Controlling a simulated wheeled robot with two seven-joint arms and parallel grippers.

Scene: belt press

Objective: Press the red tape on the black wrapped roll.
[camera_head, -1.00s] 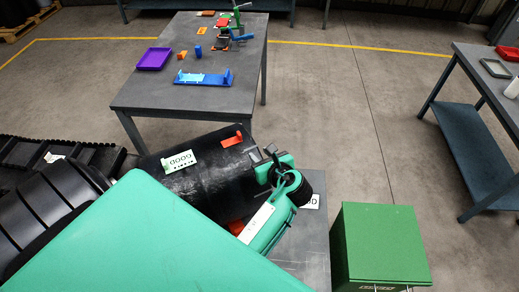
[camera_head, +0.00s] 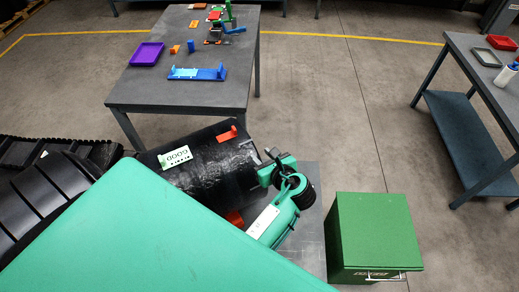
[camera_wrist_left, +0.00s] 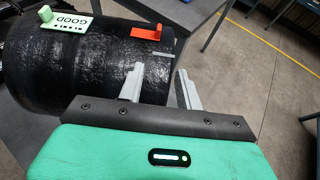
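The black wrapped roll (camera_head: 205,172) lies at the lower middle of the head view and fills the upper left of the left wrist view (camera_wrist_left: 95,65). A red tape piece (camera_head: 227,134) sits on its upper side, and also shows in the left wrist view (camera_wrist_left: 146,33). A second red patch (camera_head: 235,218) shows low on the roll, partly hidden by my arm. My left gripper (camera_head: 271,154) is at the roll's right end. In the left wrist view its two fingers (camera_wrist_left: 159,80) are apart with nothing held between them. My right gripper is out of view.
A white GOOD label (camera_head: 175,157) is on the roll. A green box (camera_head: 374,235) stands at right. Behind is a grey table (camera_head: 180,93) with a purple tray (camera_head: 147,54) and a blue holder (camera_head: 197,73). Another table (camera_head: 478,60) stands at far right.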

